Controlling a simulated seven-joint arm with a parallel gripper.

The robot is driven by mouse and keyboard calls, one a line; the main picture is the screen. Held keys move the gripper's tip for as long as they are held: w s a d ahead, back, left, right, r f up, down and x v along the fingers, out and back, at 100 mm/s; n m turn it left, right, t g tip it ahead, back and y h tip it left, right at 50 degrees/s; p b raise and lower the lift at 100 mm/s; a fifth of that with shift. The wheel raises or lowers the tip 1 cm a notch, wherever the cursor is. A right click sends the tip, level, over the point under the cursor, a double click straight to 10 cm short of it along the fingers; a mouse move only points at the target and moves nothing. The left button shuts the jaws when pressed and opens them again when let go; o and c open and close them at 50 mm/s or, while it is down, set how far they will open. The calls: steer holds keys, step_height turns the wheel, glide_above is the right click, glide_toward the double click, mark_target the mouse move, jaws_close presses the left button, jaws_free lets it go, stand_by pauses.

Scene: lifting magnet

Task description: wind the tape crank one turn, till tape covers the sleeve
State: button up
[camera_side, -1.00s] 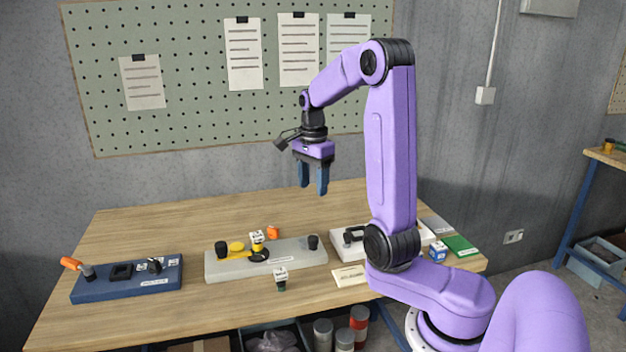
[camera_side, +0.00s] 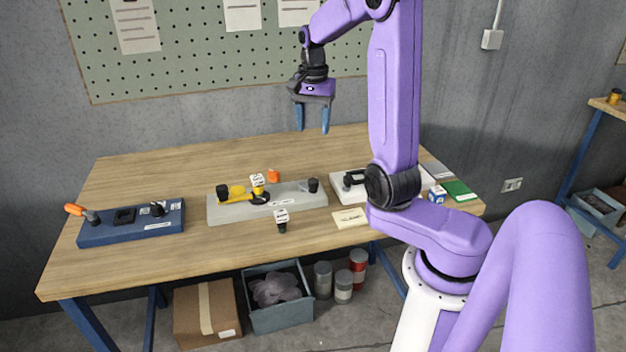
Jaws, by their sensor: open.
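My gripper (camera_side: 312,130) is open and empty, its two blue fingers pointing down, well above the back of the workbench. At the bench's left end a blue base (camera_side: 118,233) carries a crank with an orange handle (camera_side: 75,210), a black block (camera_side: 125,216) and a black fitting (camera_side: 158,208). In the middle, a grey base (camera_side: 228,213) carries a yellow lever (camera_side: 240,198) and black knobs. A white base (camera_side: 340,193) with a black handle is partly hidden behind my arm. The labels are too small to read, so I cannot tell tape or sleeve for certain.
A small black piece with a white tag (camera_side: 281,219) stands in front of the grey base. A small orange object (camera_side: 274,176) sits behind it. A paper card (camera_side: 350,217) lies near the front edge. The bench's back left is clear.

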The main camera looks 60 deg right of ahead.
steer(key=n, duration=1.7)
glide_toward(313, 180)
step_height(313, 180, down, 10)
steer(key=shift+a+f, duration=0.1)
jaws_close()
